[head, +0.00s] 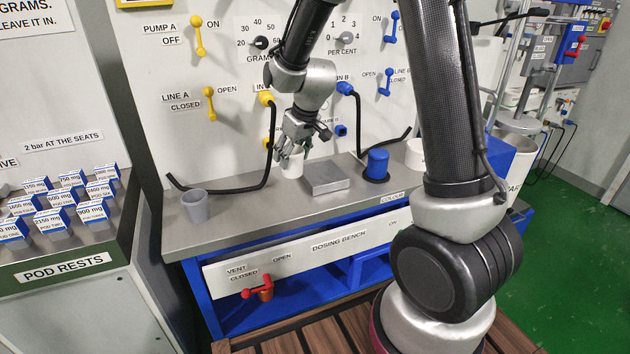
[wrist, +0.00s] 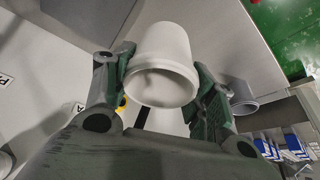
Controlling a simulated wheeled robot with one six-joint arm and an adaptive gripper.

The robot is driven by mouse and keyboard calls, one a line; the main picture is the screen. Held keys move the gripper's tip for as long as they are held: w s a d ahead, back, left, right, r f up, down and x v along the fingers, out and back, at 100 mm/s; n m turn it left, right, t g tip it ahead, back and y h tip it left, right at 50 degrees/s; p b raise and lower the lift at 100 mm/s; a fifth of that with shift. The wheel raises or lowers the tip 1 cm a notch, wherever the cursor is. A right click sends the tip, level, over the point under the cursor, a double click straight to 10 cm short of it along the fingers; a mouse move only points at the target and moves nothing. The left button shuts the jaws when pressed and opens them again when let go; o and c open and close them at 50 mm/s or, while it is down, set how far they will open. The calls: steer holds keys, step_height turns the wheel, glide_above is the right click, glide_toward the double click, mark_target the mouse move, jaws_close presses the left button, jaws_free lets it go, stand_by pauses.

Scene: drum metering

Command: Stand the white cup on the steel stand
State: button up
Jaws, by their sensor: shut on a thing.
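The white cup (head: 292,168) is at the left of the steel stand (head: 326,178), a low flat-topped grey block on the bench. My gripper (head: 294,150) comes from above and is shut on the white cup. In the wrist view, the cup (wrist: 165,50) sits between the two fingers of my gripper (wrist: 160,85), with its wide rim towards the camera. The fingers hide part of the cup in the head view. I cannot tell whether its base touches the bench. The top of the steel stand looks bare.
A grey cup (head: 195,206) stands at the bench's left end. A blue cylinder (head: 377,165) on a dark base stands right of the stand. Black hoses (head: 262,181) lie along the bench's back. The steel bench top (head: 245,215) is clear between grey cup and stand.

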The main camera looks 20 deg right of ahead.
step_height(320, 180, down, 9)
stand_by(0.3)
steer(key=o, duration=1)
steer(key=shift+f, duration=0.1)
